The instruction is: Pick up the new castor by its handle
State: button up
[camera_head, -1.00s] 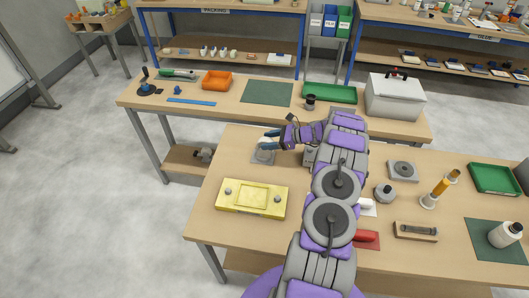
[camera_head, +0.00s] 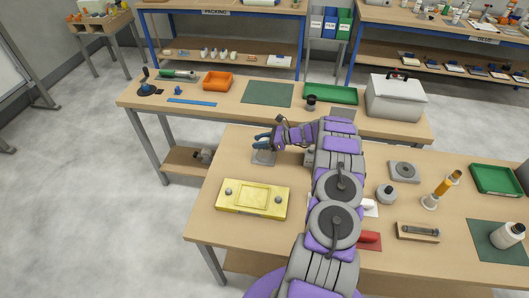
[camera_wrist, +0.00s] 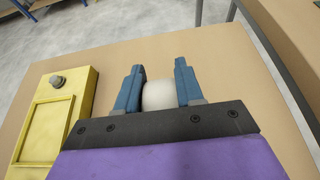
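My gripper (camera_head: 261,140) is over the left back part of the near table in the head view. Its two blue fingers stand apart in the wrist view (camera_wrist: 159,72), with a pale rounded part (camera_wrist: 159,95), likely the castor's handle, between them. I cannot tell whether the fingers touch it. A flat grey plate (camera_head: 263,157), which may belong to the new castor, lies on the table just below the gripper. The gripper body hides the lower part of the castor in the wrist view.
A yellow fixture (camera_head: 252,199) with knobs lies just in front of the gripper; its edge also shows in the wrist view (camera_wrist: 52,125). A grey knobbed part (camera_head: 386,194) and a square grey plate (camera_head: 404,171) are to the right. The table's left back corner is clear.

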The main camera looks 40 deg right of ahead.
jog(key=shift+d+f, duration=0.1)
jog(key=shift+d, duration=0.1)
grip_shut()
dwell(0.4)
jog(key=shift+w+r, duration=0.1)
jog(key=shift+r, duration=0.65)
notch_tip(320, 180, up, 2)
jog(key=shift+d+r+p, duration=0.1)
jog(key=shift+r+p, duration=0.05)
jog(key=shift+p, duration=0.4)
jog(key=s+d+r+p, duration=0.1)
jog(key=s+d+p, duration=0.1)
jog(key=s, duration=1.4)
jog(key=shift+d+r, duration=0.15)
jog(key=shift+d, duration=0.25)
jog(key=shift+r+p, duration=1.25)
jog(key=shift+r, duration=0.75)
jog(key=shift+w+r, duration=0.1)
jog(key=shift+r, duration=0.05)
